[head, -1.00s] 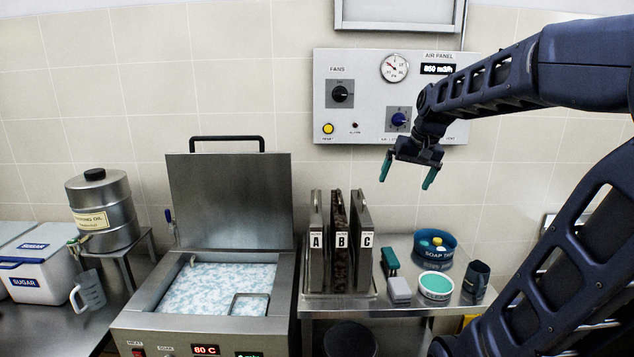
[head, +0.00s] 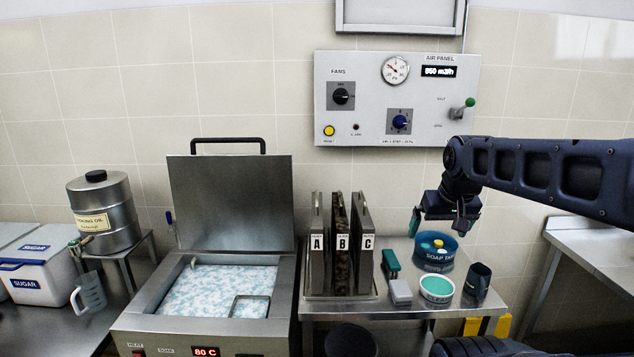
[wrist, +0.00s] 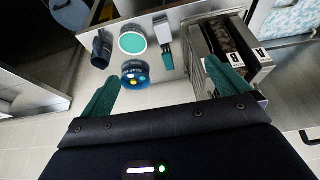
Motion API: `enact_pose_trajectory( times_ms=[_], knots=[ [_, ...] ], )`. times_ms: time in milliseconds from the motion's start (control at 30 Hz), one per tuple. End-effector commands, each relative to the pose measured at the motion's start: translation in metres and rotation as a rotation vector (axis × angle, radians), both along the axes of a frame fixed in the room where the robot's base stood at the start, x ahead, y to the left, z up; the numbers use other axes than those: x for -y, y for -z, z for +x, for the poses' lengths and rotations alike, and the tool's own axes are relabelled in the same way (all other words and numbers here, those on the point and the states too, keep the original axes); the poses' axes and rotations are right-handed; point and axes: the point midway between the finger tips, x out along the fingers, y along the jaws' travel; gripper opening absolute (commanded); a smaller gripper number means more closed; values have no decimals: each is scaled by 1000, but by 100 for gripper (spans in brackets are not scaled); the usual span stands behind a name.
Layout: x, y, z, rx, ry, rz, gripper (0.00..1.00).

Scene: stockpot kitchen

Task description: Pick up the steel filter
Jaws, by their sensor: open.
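Three upright slab filters stand side by side in a steel tray (head: 340,297), labelled A, B and C. Filter A (head: 317,265) is grey metal. Filter B (head: 338,270) has a brown, mottled edge, and filter C (head: 364,265) is grey metal. The labels do not say which is the steel filter. In the wrist view, filters A (wrist: 263,70) and B (wrist: 228,40) are at the upper right. My gripper (head: 437,228) is open and empty, with green fingers, above the soap tablet tub and right of the filters. It also shows in the wrist view (wrist: 161,75).
An open-lidded vat (head: 213,290) with foamy liquid stands left. A wall panel (head: 360,110) hangs behind.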

Motion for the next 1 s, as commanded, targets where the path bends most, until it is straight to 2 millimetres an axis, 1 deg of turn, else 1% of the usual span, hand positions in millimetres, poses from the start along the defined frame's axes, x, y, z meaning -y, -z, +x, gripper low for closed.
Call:
enact_pose_trajectory(
  times_ms=[167,200,267,300,400,667,767,867,967,1000],
  knots=[
    [0,0,0,0,0,0,100],
    [0,0,0,0,0,0,98],
    [0,0,0,0,0,0,86],
    [0,0,0,0,0,1,78],
    [0,0,0,0,0,1,62],
    [0,-1,1,0,0,1,62],
    [-2,-3,7,-2,-1,0,62],
    [-6,-10,23,-5,-1,-1,62],
    [-14,-18,47,-9,2,-4,62],
    [-17,-21,58,-11,2,-5,62]
  ],
)
